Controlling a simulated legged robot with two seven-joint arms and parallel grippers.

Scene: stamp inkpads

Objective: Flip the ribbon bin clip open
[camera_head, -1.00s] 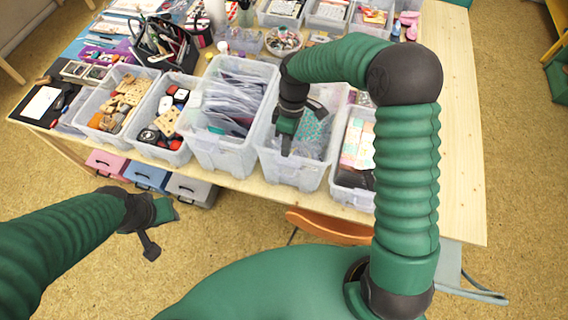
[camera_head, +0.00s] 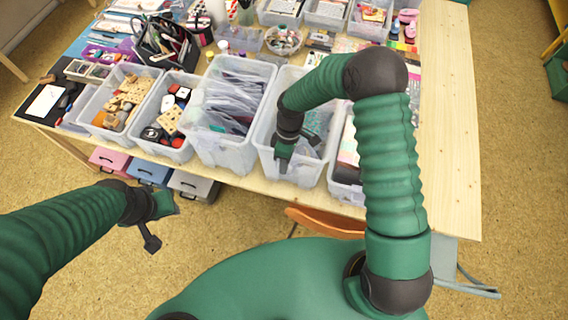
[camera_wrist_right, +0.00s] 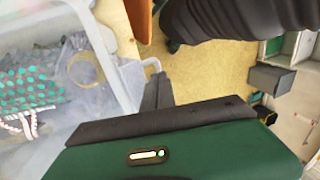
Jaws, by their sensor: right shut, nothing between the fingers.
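The ribbon bin appears to be the clear plastic bin (camera_head: 303,173) under my right arm at the table's front edge. In the right wrist view its wall (camera_wrist_right: 98,45) is at left, with teal-dotted stuff and a ring inside. A small pale clip-like hook (camera_wrist_right: 151,65) stands out from the bin's rim beside my fingers. My right gripper (camera_head: 283,166) is shut and empty at the bin's front rim; its fingers (camera_wrist_right: 157,90) point at the hook. Whether they touch it, I cannot tell. My left gripper (camera_head: 152,238) hangs over the floor at left, apart from everything.
Other clear bins stand close on both sides: one with plastic bags (camera_head: 225,155) at left, one with papers (camera_head: 347,175) at right, partly behind my arm. An orange chair back (camera_head: 328,222) is just in front of the table. The table's right side (camera_head: 450,130) is bare.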

